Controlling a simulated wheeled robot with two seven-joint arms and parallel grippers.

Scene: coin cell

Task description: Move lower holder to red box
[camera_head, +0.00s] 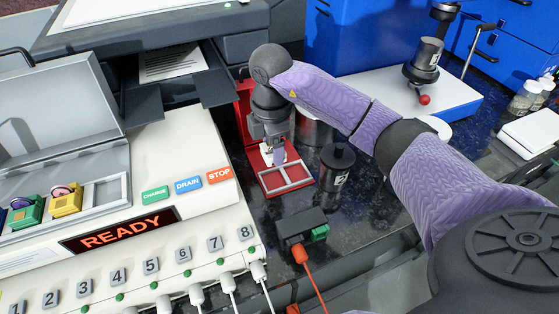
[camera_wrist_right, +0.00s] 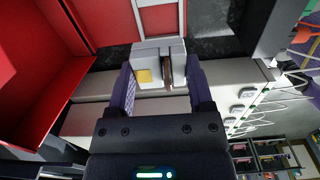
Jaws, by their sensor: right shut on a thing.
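My right gripper (camera_head: 273,155) is above the open red box (camera_head: 264,188), at the box's rear part. In the right wrist view the purple fingers of my right gripper (camera_wrist_right: 161,92) are shut on a white block, the lower holder (camera_wrist_right: 145,54). It has a yellow square and a brown disc-like part on it. In that view, red walls of the box (camera_wrist_right: 35,65) show at the left and behind the holder. I cannot tell whether the holder touches the box floor. My left gripper is not in view.
A dark cylinder (camera_head: 336,170) stands just right of the box. A black block with a green part (camera_head: 302,228) lies in front. The white charger with its READY display (camera_head: 118,231) fills the left. A blue-edged white platform (camera_head: 400,95) is behind.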

